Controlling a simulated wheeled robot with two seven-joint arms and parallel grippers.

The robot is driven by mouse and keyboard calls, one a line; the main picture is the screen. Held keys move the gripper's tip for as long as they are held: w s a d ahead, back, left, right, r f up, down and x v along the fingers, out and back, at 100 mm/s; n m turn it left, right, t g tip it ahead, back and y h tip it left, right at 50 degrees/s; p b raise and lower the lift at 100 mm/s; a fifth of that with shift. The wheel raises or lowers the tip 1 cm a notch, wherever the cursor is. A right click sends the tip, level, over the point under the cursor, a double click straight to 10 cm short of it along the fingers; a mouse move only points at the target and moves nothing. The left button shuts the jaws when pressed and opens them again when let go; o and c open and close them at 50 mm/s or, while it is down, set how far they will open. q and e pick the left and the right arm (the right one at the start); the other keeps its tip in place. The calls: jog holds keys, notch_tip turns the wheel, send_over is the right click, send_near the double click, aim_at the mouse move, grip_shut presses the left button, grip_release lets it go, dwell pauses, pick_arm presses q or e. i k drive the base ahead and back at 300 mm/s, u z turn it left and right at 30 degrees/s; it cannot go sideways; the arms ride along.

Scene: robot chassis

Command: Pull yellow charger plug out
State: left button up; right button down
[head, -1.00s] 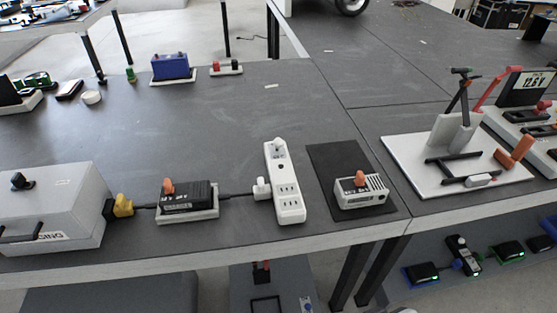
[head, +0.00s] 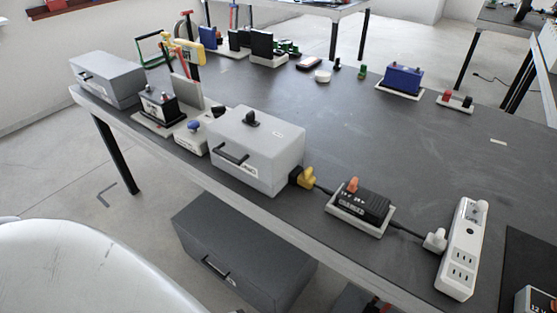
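The yellow charger plug (head: 308,177) sits at the right side of the grey metal box (head: 256,150), against a black socket piece (head: 296,174) on that side. A dark cable runs from the plug to the black charger (head: 361,202), which has an orange knob on top and rests in a pale tray. Another cable runs from the charger to a white plug (head: 434,240) at the white power strip (head: 461,251). Neither of my grippers shows in the head view.
The dark table (head: 330,120) has a pale front edge. Another grey box (head: 106,79) stands at the far left. A dark box (head: 243,250) lies below the table.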

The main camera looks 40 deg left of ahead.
aim_at(305, 180)
jog(key=z, duration=0.9)
jog(key=k, duration=1.3)
jog(key=u, duration=1.5)
jog(key=i, duration=0.5)
jog(key=z, duration=0.05)
